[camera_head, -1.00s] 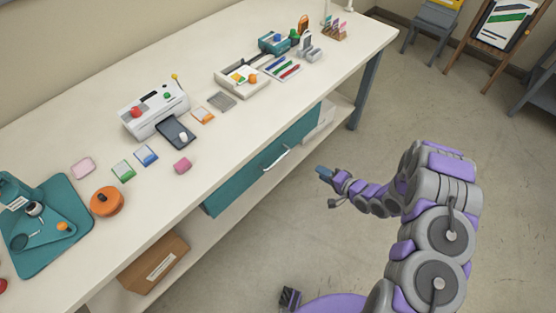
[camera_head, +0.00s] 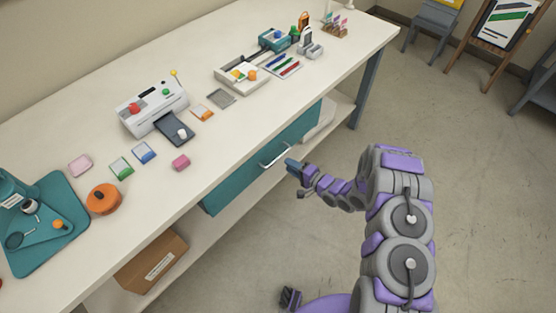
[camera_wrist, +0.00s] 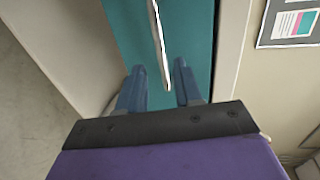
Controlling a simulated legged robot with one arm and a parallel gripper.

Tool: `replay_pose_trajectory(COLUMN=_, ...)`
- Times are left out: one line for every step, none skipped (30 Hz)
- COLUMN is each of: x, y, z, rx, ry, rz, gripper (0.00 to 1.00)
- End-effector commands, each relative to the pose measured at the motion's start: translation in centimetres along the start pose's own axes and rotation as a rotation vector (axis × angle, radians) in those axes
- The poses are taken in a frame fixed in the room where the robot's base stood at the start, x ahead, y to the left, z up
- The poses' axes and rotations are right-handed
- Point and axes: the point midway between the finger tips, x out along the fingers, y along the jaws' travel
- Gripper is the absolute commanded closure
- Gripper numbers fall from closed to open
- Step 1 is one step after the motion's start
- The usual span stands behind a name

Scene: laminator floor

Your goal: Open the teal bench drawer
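The teal drawer (camera_head: 240,178) sits under the front edge of the white bench and looks closed. Its pale bar handle (camera_head: 275,154) is on the front face. In the wrist view the teal drawer front (camera_wrist: 190,30) fills the upper middle, and the handle (camera_wrist: 160,45) runs down toward the gap between the fingers. My gripper (camera_head: 293,168) is just in front of the drawer, near the handle's right end. In the wrist view my gripper (camera_wrist: 161,88) is open, with the handle's end between or just beyond its two blue-grey fingertips. I cannot tell whether they touch.
The white bench top (camera_head: 215,135) carries a laminator (camera_head: 150,107), an orange round container (camera_head: 103,199) and several small items. A cardboard box (camera_head: 152,260) stands on the lower shelf. The floor (camera_head: 475,190) to the right is open.

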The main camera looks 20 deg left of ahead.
Motion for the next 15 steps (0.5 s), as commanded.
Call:
replay_pose_trajectory(x=1.2, y=0.1, z=0.1, rx=-0.004, ry=-0.003, rz=-0.002, gripper=0.65)
replay_pose_trajectory(x=1.7, y=0.1, z=0.1, rx=-0.003, ry=-0.003, rz=-0.003, gripper=0.65)
replay_pose_trajectory(x=2.5, y=0.1, z=0.1, rx=-0.004, ry=-0.004, rz=-0.003, gripper=0.65)
replay_pose_trajectory(x=3.0, y=0.1, z=0.1, rx=-0.004, ry=-0.003, rz=-0.003, gripper=0.65)
replay_pose_trajectory(x=3.6, y=0.1, z=0.2, rx=-0.002, ry=-0.003, rz=-0.003, gripper=0.65)
replay_pose_trajectory(x=4.2, y=0.1, z=0.2, rx=-0.001, ry=-0.003, rz=-0.003, gripper=0.65)
replay_pose_trajectory(x=4.7, y=0.1, z=0.2, rx=-0.002, ry=-0.004, rz=-0.003, gripper=0.65)
replay_pose_trajectory(x=5.1, y=0.1, z=0.2, rx=-0.001, ry=-0.004, rz=-0.003, gripper=0.65)
replay_pose_trajectory(x=5.6, y=0.1, z=0.1, rx=-0.001, ry=-0.002, rz=-0.002, gripper=0.65)
replay_pose_trajectory(x=6.0, y=0.1, z=0.1, rx=-0.002, ry=-0.002, rz=-0.002, gripper=0.65)
replay_pose_trajectory(x=6.3, y=0.1, z=0.1, rx=-0.002, ry=-0.002, rz=-0.002, gripper=0.65)
replay_pose_trajectory(x=6.6, y=0.1, z=0.0, rx=-0.003, ry=-0.001, rz=-0.001, gripper=0.65)
replay_pose_trajectory(x=6.8, y=0.1, z=0.0, rx=-0.002, ry=-0.001, rz=-0.001, gripper=0.65)
replay_pose_trajectory(x=7.0, y=0.1, z=0.0, rx=-0.001, ry=-0.001, rz=-0.001, gripper=0.65)
replay_pose_trajectory(x=7.1, y=0.0, z=0.0, rx=-0.001, ry=0.000, rz=-0.001, gripper=0.65)
